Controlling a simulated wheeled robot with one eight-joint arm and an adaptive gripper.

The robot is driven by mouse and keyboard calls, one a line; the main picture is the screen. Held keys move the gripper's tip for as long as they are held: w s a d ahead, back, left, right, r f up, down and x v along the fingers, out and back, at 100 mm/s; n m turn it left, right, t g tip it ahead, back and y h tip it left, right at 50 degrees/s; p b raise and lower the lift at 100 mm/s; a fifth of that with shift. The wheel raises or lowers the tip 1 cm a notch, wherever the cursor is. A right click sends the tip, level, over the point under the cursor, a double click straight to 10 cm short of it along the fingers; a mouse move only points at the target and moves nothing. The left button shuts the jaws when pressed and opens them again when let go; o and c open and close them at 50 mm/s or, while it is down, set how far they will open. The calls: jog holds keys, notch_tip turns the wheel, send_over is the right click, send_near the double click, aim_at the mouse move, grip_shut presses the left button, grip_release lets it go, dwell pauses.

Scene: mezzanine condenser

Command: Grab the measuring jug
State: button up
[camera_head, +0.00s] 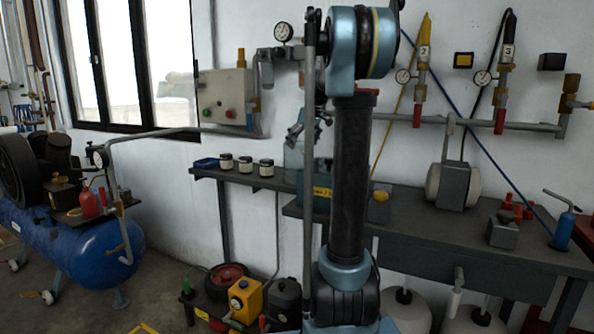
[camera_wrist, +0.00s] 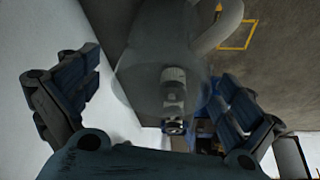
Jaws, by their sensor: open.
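In the wrist view a clear, see-through vessel with a pale curved handle, which looks like the measuring jug (camera_wrist: 140,85), fills the middle of the picture. My gripper (camera_wrist: 158,70) is open, with one dark blue finger to the left of the jug and the other to its right. I cannot tell whether either finger touches it. A small white-topped item shows through the clear wall.
A dark bench (camera_head: 430,235) extends right, with a blue torch (camera_head: 563,230). A blue compressor tank (camera_head: 75,240) stands left.

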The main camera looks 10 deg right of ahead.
aim_at(296, 154)
jog(key=shift+a+x, duration=0.2)
jog(key=shift+x, duration=1.25)
jog(key=shift+a+x, duration=0.15)
jog(key=shift+x, duration=1.3)
jog(key=shift+r, duration=0.15)
jog(key=c, duration=1.1)
